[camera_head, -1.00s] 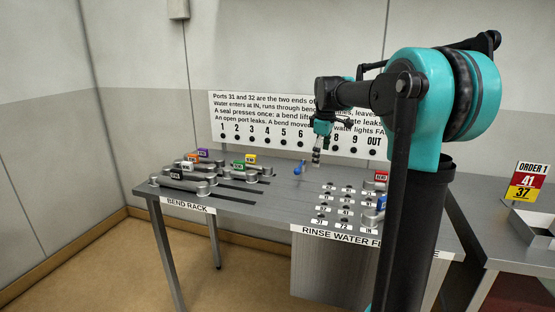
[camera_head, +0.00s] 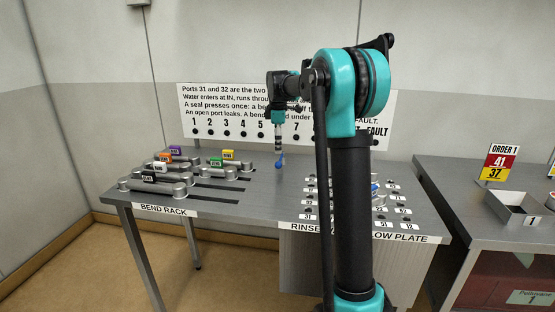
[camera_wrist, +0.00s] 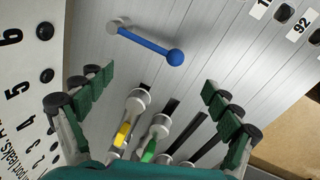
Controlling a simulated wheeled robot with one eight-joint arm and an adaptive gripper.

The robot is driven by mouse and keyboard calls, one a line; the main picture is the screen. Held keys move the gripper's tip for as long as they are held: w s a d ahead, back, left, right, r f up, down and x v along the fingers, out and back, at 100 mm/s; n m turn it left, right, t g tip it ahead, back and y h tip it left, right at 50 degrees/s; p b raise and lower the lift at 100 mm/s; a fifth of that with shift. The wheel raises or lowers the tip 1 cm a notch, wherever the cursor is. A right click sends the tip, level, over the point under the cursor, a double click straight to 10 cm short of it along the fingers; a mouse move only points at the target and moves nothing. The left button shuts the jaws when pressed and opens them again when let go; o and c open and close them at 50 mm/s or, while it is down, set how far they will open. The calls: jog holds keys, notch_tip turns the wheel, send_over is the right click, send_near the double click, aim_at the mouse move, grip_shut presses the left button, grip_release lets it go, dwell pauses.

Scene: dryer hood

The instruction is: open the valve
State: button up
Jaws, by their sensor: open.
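The valve is a blue lever with a ball end (camera_head: 280,161) on the bench top, and its upper part is close to my gripper in the head view. In the wrist view the blue lever (camera_wrist: 149,46) runs from a grey pivot at upper left to the ball at right. My gripper (camera_head: 278,147) points down just above and behind the lever in the head view. In the wrist view my gripper (camera_wrist: 157,82) is open and empty, with the lever beyond its fingertips. No contact is visible.
The bend rack (camera_head: 168,211) holds several grey bends with coloured tags at left. A sign board (camera_head: 230,110) with numbered lights stands behind. A side table (camera_head: 462,190) holds an order card and tray.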

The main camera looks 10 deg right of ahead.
aim_at(280, 160)
jog(key=f, duration=0.2)
jog(key=w+f, duration=0.1)
jog(key=f, duration=0.4)
jog(key=shift+w+d+f, duration=0.1)
jog(key=shift+w+f, duration=0.1)
jog(key=shift+f, duration=0.15)
jog(key=shift+r, duration=0.1)
jog(key=c, duration=1.9)
